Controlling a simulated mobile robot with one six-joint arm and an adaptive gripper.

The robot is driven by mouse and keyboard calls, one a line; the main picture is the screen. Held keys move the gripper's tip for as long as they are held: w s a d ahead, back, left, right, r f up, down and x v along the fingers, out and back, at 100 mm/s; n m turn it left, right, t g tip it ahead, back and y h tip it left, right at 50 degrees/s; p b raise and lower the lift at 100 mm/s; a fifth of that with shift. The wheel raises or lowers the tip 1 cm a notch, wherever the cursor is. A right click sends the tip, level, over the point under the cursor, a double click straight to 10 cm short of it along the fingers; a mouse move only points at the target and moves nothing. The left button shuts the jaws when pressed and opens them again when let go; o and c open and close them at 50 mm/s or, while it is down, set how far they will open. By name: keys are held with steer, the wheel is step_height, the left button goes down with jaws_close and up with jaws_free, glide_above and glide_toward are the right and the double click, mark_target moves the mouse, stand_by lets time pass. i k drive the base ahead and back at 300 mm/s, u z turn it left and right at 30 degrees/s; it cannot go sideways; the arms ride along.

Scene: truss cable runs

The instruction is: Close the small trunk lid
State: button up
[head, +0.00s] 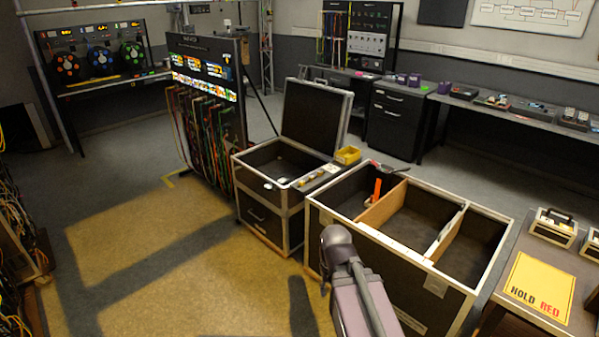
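The small trunk (262,214) is a black case with metal edges, standing on the floor near the middle of the view. Its lid (315,114) is open, standing up and leaning back from the far side of the trunk. The dark inside shows, with a few small pale items in it. My arm rises from the bottom of the view in front of the large trunk, right of and nearer than the small trunk. My gripper cannot be made out; the arm's visible upper end is a rounded joint.
A large open divided trunk (452,291) stands right beside the small one, with an orange-handled item (376,190) inside. A cable rack (208,110) stands behind left. The yellowish floor (150,235) at left is open.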

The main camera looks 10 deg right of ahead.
mark_target(316, 117)
steer(key=u, duration=0.15)
steer(key=i, duration=1.5)
steer(key=z, duration=0.4)
